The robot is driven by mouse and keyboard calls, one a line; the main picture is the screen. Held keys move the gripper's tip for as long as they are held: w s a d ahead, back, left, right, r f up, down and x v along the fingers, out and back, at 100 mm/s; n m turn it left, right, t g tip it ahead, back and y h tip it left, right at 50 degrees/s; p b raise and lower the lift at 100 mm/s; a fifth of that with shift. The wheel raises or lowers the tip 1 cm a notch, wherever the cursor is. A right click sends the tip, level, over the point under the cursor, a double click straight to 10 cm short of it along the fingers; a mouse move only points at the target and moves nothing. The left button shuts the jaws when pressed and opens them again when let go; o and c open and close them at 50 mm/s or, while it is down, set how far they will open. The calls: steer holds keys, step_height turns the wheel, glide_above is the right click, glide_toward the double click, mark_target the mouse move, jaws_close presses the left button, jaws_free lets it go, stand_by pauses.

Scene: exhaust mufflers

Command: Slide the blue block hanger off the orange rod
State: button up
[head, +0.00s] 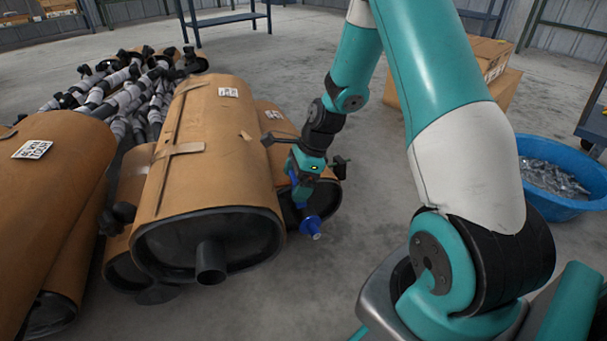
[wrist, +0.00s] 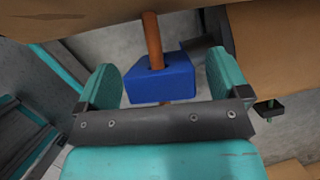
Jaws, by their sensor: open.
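The blue block hanger (wrist: 158,86) sits in the middle of the wrist view, between the teal fingers of my gripper (wrist: 161,66). The orange rod (wrist: 152,34) passes through it, with a short piece showing below the block. My gripper is open, with a gap between each finger and the block. In the head view my gripper (head: 309,181) is low beside the right-hand wrapped muffler. Small blue parts show around it there, but I cannot tell which is the hanger. The rod is not clear in that view.
A large brown-wrapped muffler (head: 219,135) lies left of my gripper, with more mufflers (head: 62,190) further left. Grey and black pipes (head: 125,95) are piled behind. A blue tub (head: 558,205) of metal parts and cardboard boxes (head: 492,65) stand at right. Bare floor lies in front.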

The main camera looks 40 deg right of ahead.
steer(key=shift+a+f, duration=0.2)
steer(key=shift+f, duration=0.15)
steer(key=shift+c, duration=0.2)
steer(key=c, duration=1)
steer(key=shift+o, duration=0.2)
steer(key=shift+r+p, duration=0.2)
steer(key=shift+p, duration=0.4)
steer(key=shift+d, duration=0.15)
steer(key=shift+s+d+p, duration=0.65)
steer(key=shift+d, duration=0.65)
steer(key=shift+s+d+p, duration=0.6)
steer(key=shift+d+p, duration=0.1)
steer(key=shift+d, duration=0.65)
steer(key=shift+s+d+p, duration=0.65)
steer(key=shift+d, duration=0.65)
